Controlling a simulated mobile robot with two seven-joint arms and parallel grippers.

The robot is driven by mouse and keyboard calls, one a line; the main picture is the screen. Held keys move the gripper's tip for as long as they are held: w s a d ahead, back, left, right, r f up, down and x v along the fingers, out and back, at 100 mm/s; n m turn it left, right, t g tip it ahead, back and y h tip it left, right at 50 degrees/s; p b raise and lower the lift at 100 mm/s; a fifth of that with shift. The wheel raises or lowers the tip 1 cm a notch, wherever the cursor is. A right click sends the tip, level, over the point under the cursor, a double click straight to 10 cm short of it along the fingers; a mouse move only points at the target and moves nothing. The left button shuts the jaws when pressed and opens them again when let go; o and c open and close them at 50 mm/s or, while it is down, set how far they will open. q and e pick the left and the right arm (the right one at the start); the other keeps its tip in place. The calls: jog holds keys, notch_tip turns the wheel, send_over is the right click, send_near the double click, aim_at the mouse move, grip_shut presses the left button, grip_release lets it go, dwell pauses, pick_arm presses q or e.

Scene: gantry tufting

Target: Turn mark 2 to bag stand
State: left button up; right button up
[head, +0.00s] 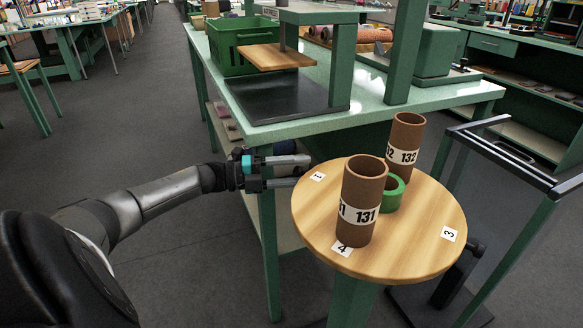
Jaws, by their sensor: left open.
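A round wooden turntable (420,262) stands on a green post at the front right. White marks 1 (317,176), 4 (342,249) and 3 (449,233) show near its rim, at the left, front and right. Mark 2 is not visible. What looks like the bag stand, a green and black frame (500,155), stands to the right of the turntable. My left gripper (302,171) is open and empty at the turntable's left edge, close to mark 1. I cannot tell whether it touches the rim. My right gripper is not in view.
Brown tubes labelled 131 (362,190) and 132 (405,140) stand upright on the turntable, with a green ring (393,195) between them. A green bench (330,120) with a green crate (240,45) lies behind. Open floor (190,245) is at the left.

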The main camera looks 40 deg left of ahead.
pick_arm(q)
jog(key=shift+s+a, duration=0.15)
jog(key=shift+a, duration=0.05)
jog(key=p+v, duration=0.2)
jog(key=v, duration=1.2)
jog(key=shift+s+a, duration=0.25)
jog(key=shift+s, duration=0.05)
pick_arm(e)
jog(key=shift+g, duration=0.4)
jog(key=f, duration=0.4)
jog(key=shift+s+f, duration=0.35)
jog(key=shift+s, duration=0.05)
